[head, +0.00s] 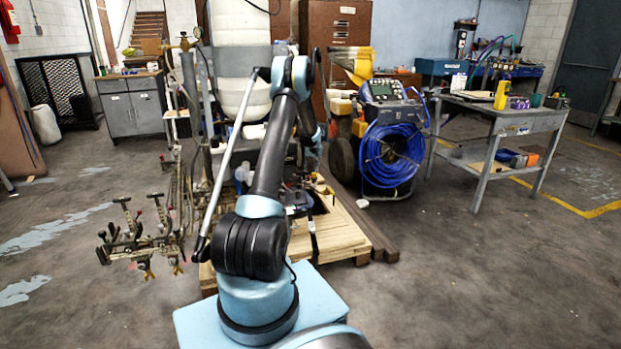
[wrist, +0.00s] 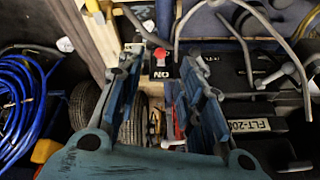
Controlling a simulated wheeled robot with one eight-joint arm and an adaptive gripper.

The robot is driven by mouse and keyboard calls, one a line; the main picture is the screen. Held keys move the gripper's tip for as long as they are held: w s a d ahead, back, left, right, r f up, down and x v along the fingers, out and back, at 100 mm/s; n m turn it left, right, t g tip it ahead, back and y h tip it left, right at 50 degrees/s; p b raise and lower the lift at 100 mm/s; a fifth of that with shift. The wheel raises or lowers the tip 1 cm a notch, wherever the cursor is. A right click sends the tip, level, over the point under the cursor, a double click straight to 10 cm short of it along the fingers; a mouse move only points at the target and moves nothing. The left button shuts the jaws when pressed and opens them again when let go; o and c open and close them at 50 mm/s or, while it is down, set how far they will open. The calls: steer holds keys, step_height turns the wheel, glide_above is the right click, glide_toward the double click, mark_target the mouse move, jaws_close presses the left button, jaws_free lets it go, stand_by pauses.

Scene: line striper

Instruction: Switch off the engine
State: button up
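The engine switch (wrist: 158,58) shows in the wrist view as a small red part on a dark plate with a white "ON" mark. Its exact position is too small to tell. My gripper (wrist: 162,62) is open, with its two blue-grey fingers on either side of the switch in the picture. I see nothing held and cannot tell any contact. The dark engine housing (wrist: 232,72) lies to the right, with an "FLT-20" plate (wrist: 250,125) below. In the head view the striper's white tank (head: 241,75) stands behind my arm, which hides much of the machine.
The wooden pallet (head: 335,236) lies under the machine. A blue hose reel (head: 392,155) stands to its right, its hose also in the wrist view (wrist: 20,105). Metal bars and tubes (wrist: 268,38) surround the switch area. A grey workbench (head: 500,122) stands farther right. Floor at front right is clear.

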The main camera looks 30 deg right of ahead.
mark_target(308, 177)
steer(key=x, duration=0.7)
steer(key=shift+f, duration=0.35)
steer(key=shift+w+d, duration=0.1)
steer(key=shift+w, duration=0.05)
steer(key=shift+c, duration=0.5)
